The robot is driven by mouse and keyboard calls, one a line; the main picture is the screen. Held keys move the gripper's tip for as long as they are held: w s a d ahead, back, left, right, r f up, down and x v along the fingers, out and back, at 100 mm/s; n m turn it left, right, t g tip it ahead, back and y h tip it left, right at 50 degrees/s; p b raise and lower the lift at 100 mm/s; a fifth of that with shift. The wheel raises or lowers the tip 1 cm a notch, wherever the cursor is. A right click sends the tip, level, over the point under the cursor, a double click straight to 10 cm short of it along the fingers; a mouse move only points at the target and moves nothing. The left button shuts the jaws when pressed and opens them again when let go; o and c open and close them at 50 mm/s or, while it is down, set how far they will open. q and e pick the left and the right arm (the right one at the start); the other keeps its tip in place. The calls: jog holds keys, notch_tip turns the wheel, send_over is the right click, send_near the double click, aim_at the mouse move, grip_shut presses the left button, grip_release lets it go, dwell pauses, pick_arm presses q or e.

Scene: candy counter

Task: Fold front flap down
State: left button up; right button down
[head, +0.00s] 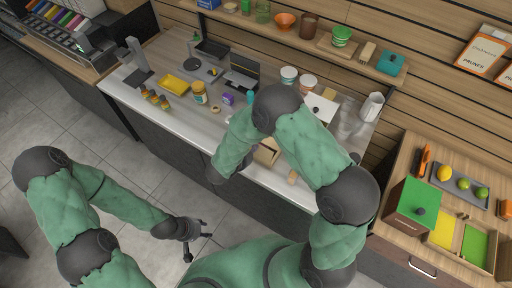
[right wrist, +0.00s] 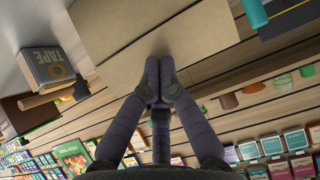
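A tan cardboard box (head: 268,152) shows in part on the counter in the head view, mostly hidden behind my right arm. In the right wrist view a broad cardboard panel (right wrist: 150,35) fills the upper middle. My right gripper (right wrist: 160,65) has its fingertips together, over the panel's lower part with nothing visible between them. I cannot tell whether they touch the panel. In the head view my right fingers are hidden by the arm. My left gripper (head: 200,240) is away from the counter, over the floor, with its fingers apart and empty.
A box marked TAPE (right wrist: 48,67) stands left of the panel in the right wrist view. The counter (head: 165,115) holds jars, a yellow tray (head: 173,84) and a scale. A wooden side table (head: 405,165) stands at right. A shelf (head: 300,40) runs along the back wall.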

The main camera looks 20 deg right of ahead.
jog(key=shift+w, duration=0.1)
jog(key=shift+w+d+f, duration=0.1)
jog(key=shift+d, duration=0.2)
dwell(0.4)
jog(key=shift+w+d+f, duration=0.1)
jog(key=shift+w+f, duration=0.05)
jog(key=shift+w, duration=0.05)
